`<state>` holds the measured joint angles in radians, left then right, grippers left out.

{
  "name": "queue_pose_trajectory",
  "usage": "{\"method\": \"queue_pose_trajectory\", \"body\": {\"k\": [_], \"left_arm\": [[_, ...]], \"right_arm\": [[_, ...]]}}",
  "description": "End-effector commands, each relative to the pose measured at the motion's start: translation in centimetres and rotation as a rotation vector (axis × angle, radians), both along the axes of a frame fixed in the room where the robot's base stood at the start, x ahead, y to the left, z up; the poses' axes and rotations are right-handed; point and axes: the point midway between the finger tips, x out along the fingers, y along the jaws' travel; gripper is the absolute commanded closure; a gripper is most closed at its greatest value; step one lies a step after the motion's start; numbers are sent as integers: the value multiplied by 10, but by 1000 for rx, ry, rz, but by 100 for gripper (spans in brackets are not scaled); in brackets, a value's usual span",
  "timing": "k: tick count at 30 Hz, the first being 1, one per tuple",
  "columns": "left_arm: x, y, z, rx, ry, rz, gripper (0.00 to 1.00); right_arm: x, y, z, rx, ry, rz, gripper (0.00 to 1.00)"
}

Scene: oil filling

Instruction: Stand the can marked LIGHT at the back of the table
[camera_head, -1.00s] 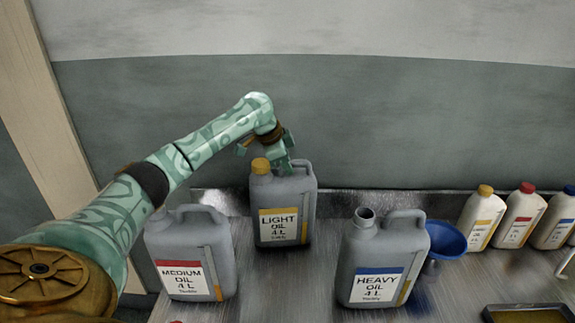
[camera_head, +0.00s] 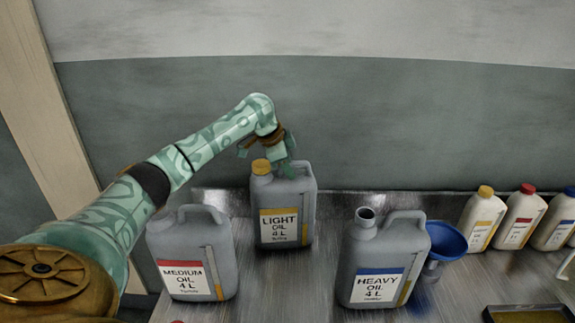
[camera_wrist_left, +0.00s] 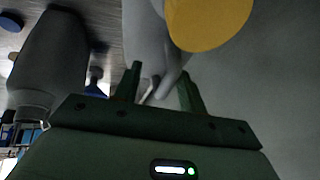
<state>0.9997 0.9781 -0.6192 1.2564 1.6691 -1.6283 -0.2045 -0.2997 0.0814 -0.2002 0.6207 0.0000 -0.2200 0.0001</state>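The grey can marked LIGHT (camera_head: 284,203), with a yellow cap and a yellow-banded label, stands upright near the back edge of the table (camera_head: 330,212). Its yellow cap (camera_wrist_left: 208,22) fills the top of the left wrist view. My left gripper (camera_head: 281,160) is above the can, at its handle. In the left wrist view the two fingers (camera_wrist_left: 160,85) are apart, with the grey handle between them and gaps visible beside it. The fingertips are partly hidden in the head view. My right gripper is not in view.
The grey MEDIUM can (camera_head: 190,250) stands front left, and the open-necked HEAVY can (camera_head: 381,257) front right. A blue funnel (camera_head: 446,240) is beside the HEAVY can. Several white bottles (camera_head: 517,219) stand at right, with a dark tray (camera_head: 527,313) in front. A wall rises behind.

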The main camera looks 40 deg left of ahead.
Motion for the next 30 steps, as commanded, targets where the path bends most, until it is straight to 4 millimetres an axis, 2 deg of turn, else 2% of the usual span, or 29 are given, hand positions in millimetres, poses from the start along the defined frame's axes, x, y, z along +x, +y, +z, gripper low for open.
{"method": "queue_pose_trajectory", "body": {"k": [5,10,24,30], "left_arm": [[-2,-1,-6,2,13,-1,59],[-6,1,8,2,8,-1,59],[-57,12,117,4,1,0,59],[-69,14,141,2,1,-1,59]], "right_arm": [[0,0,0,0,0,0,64],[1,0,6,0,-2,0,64],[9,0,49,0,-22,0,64],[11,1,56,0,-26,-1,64]]}}
